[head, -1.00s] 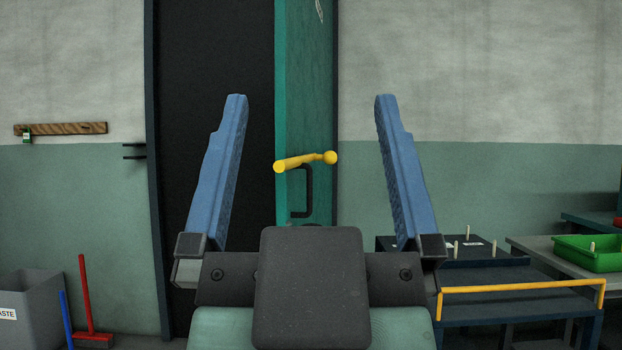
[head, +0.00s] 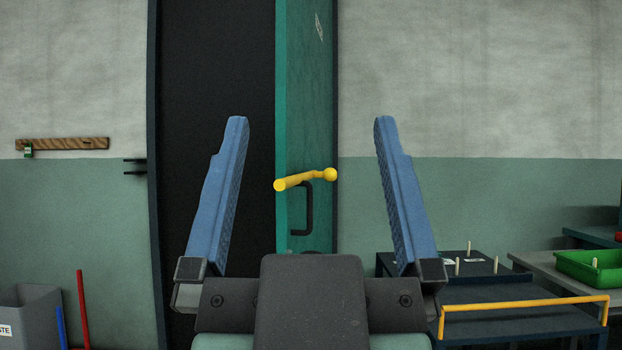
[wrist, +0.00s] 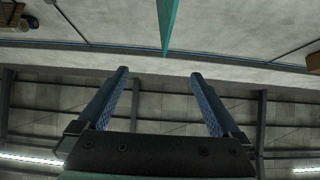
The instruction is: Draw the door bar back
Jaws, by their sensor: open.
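The door bar (head: 305,179) is yellow with a round knob at its right end. It sits on the green door (head: 305,100), which stands swung open beside a dark doorway (head: 215,110). A black pull handle (head: 308,212) is just below the bar. My gripper (head: 307,118) is open and empty. In the head view its two blue fingers stand either side of the door and bar, apart from both. In the wrist view my gripper (wrist: 159,72) also shows open, with the green door's edge (wrist: 167,25) above and between the fingers; the bar is not visible there.
A dark table with a yellow rail (head: 525,301) and a green tray (head: 592,268) stand at the right. A grey bin (head: 32,315) is at the lower left. A wooden rack (head: 62,144) hangs on the left wall, and two dark brackets (head: 134,167) sit by the door frame.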

